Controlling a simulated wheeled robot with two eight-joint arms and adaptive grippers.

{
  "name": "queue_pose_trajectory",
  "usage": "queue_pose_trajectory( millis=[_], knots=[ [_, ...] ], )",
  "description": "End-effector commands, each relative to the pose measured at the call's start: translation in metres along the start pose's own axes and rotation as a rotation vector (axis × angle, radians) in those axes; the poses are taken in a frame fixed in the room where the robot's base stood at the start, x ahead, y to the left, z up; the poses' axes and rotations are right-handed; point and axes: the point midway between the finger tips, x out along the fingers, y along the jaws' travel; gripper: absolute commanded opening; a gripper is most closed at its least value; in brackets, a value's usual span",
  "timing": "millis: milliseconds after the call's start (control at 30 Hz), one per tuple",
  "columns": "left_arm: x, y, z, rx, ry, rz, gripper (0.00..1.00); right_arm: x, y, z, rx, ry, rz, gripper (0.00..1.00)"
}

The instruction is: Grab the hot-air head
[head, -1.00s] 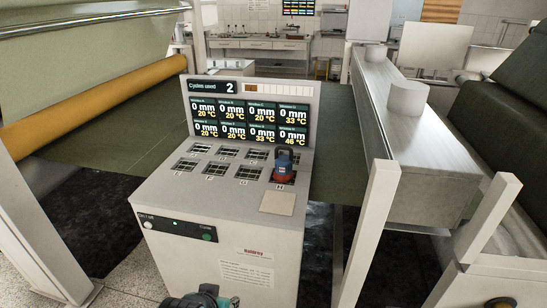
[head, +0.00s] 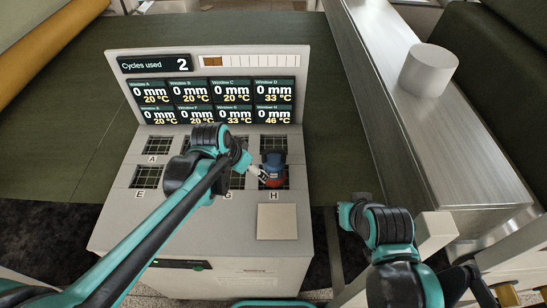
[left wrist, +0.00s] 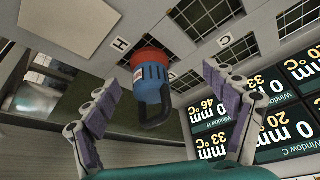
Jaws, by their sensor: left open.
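The hot-air head (head: 273,170) is a small blue and red tool with a dark handle. It stands on the grid of window H on the sloped console top. My left gripper (head: 262,175) reaches in from the left and is just beside it. In the left wrist view the hot-air head (left wrist: 150,78) lies between the spread fingers of my open left gripper (left wrist: 161,75), with gaps on both sides. My right arm shows at the lower right of the head view, but its fingers do not show.
The console screen (head: 218,90) rises behind the windows. A pale square plate (head: 277,222) lies in front of window H. A metal beam (head: 440,130) with a grey cylinder (head: 428,70) runs along the right. Green sheet (head: 65,120) spreads behind the console.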

Motion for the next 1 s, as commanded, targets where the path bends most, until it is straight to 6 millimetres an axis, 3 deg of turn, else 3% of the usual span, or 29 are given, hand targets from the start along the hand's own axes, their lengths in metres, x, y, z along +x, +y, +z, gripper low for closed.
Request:
queue_pose_trajectory(
  millis=[33, 100, 267, 1000],
  knots=[
    [0.000, 0.003, -0.018, 0.038, -0.009, 0.023, 0.85, -0.013, 0.000, -0.009, 0.000, 0.000, 0.000, 0.00],
    [0.008, 0.007, -0.032, 0.089, -0.020, 0.051, 0.85, -0.021, 0.000, -0.015, 0.000, 0.000, 0.000, 0.00],
    [0.024, 0.015, -0.050, 0.168, -0.035, 0.096, 0.85, -0.031, 0.000, -0.022, 0.000, 0.000, 0.000, 0.00],
    [0.109, 0.028, -0.059, 0.195, -0.039, 0.112, 0.85, -0.009, 0.000, -0.006, 0.000, 0.000, 0.000, 0.00]
  ],
)
